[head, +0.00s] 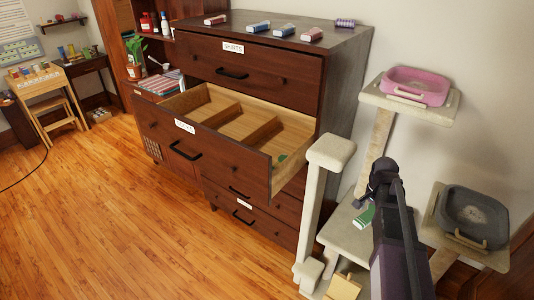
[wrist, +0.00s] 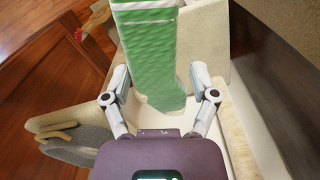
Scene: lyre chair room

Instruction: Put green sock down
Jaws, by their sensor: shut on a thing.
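The green sock (wrist: 150,60), a flat patterned bundle with a white band at its top edge, fills the space between the fingers of my gripper (wrist: 160,80) in the wrist view. My gripper is shut on it. In the head view a bit of the green sock (head: 365,216) shows beside my arm, low over the cat tree's middle platform (head: 345,238). My arm hides part of the gripper there. I cannot tell whether the sock touches the platform.
An open drawer (head: 178,125) with wooden dividers juts from the dark dresser (head: 345,60); a small green thing (head: 282,157) lies inside. Several rolled items lie on top. A scratching post (head: 318,200), pink bed (head: 415,85) and grey bed (head: 473,216) stand close around my arm.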

